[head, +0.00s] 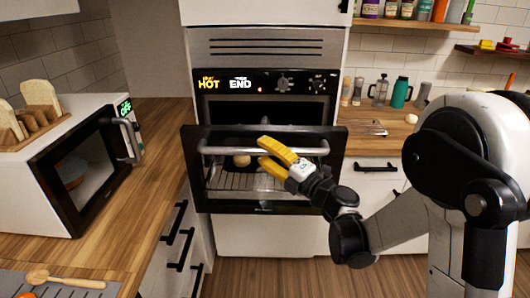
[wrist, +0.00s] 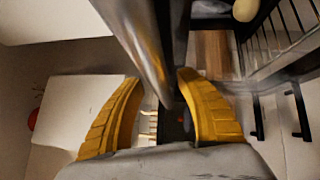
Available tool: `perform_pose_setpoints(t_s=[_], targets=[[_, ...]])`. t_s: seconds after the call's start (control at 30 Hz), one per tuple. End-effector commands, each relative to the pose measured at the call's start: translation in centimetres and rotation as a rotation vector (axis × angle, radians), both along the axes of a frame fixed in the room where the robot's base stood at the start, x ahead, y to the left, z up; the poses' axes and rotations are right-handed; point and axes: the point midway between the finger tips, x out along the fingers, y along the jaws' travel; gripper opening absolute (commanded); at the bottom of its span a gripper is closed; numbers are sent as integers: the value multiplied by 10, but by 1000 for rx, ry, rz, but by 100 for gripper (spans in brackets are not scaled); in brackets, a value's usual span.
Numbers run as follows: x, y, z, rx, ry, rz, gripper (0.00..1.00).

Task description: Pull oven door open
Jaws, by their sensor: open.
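The oven door (head: 195,170) is partly open, its top edge tilted out from the oven front and a dark gap showing above it. Its silver bar handle (head: 222,151) runs across the upper part of the door. My gripper (head: 264,152) has yellow fingers and is at the handle, right of its middle. In the wrist view, the handle (wrist: 140,40) runs between the two spread fingers (wrist: 158,78). The fingers are open and do not close on the bar. Whether one finger touches it is unclear.
A wire rack (head: 235,180) and a round pale item (head: 242,160) show in the oven. A microwave (head: 85,165) stands on the left counter (head: 150,190). Drawers with black handles flank the oven. The wooden floor (head: 300,275) in front is clear.

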Motion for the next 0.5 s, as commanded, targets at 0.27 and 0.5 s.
perform_pose_setpoints(t_s=[0.27,0.5], targets=[[-8,-9,-2,-1,-1,-1,43],[-44,-45,-9,-2,0,-5,43]])
